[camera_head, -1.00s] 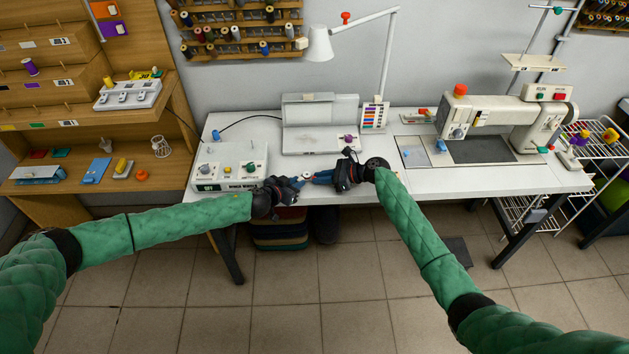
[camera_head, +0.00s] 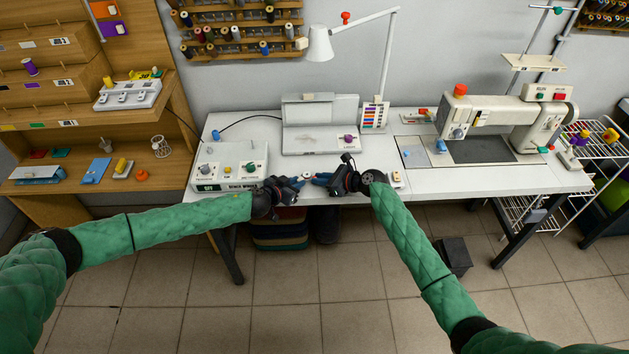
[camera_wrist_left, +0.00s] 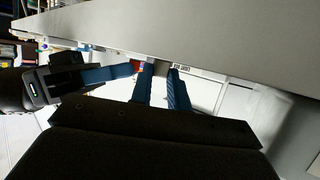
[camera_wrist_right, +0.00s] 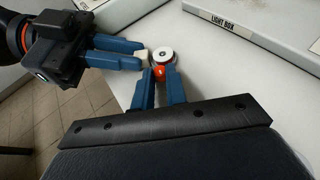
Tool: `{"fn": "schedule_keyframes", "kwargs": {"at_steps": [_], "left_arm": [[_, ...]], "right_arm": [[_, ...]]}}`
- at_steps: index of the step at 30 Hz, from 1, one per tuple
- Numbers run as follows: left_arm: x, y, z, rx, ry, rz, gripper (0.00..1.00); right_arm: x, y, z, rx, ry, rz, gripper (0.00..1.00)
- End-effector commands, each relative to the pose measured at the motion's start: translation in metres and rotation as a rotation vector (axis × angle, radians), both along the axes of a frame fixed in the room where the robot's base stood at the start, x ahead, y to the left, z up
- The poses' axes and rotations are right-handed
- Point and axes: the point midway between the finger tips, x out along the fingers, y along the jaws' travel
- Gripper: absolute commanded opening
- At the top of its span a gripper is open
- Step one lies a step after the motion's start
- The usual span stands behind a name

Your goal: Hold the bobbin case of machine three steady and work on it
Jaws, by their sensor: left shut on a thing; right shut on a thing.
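A small round white disc with a dark centre (camera_wrist_right: 163,54), probably the bobbin case, sits at the table's front edge; it is tiny in the head view (camera_head: 307,176). A red-orange piece (camera_wrist_right: 160,73) shows just below it. My right gripper (camera_wrist_right: 162,78) is shut on this red-orange piece. My left gripper (camera_wrist_left: 162,72) is shut on a small pale piece (camera_wrist_right: 143,53) beside the disc; whether the pieces are joined is unclear. In the head view my left gripper (camera_head: 298,183) and right gripper (camera_head: 322,180) nearly meet, hiding most of what they hold.
A control box (camera_head: 228,172) stands left on the white table (camera_head: 470,182). A light box (camera_head: 318,140) lies behind the grippers, and a lamp (camera_head: 320,44) overhangs the back. A sewing machine (camera_head: 490,112) stands right. A small light item (camera_head: 396,180) lies beside my right wrist.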

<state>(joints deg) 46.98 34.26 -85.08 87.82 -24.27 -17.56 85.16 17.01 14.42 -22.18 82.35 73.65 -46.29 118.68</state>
Motion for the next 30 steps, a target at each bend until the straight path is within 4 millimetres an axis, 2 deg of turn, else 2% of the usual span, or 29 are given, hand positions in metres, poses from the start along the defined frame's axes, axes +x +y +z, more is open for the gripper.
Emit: {"fn": "schedule_keyframes", "kwargs": {"at_steps": [13,14,15,18,23,24,27,30], "left_arm": [[0.0000,0.0004,-0.0003,0.000,0.000,0.000,0.00],[0.0000,0.0004,-0.0002,0.000,0.000,0.000,0.00],[0.0000,0.0003,-0.0002,0.000,0.000,0.000,0.00],[0.0001,0.0002,-0.0002,0.000,0.000,0.000,0.00],[0.0001,0.0002,-0.0002,0.000,0.000,0.000,0.00],[0.0001,0.0002,-0.0002,0.000,0.000,0.000,0.00],[0.0000,0.0001,-0.0002,0.000,0.000,0.000,0.00],[0.0000,0.0001,-0.0002,0.000,0.000,0.000,0.00]], "right_arm": [[-0.0043,0.0038,-0.0004,0.002,0.001,-0.183,0.00],[-0.0039,0.0035,-0.0001,0.001,0.001,-0.188,0.16],[-0.0034,0.0027,0.0000,0.000,0.001,-0.186,0.23],[-0.0035,0.0029,-0.0003,0.000,0.002,-0.185,0.39],[-0.0036,0.0029,-0.0003,-0.001,0.001,-0.184,0.39],[-0.0036,0.0029,-0.0003,-0.001,0.001,-0.184,0.41],[-0.0035,0.0030,-0.0003,-0.001,0.001,-0.183,0.59],[-0.0036,0.0031,-0.0003,-0.001,0.001,-0.183,0.59]]}}
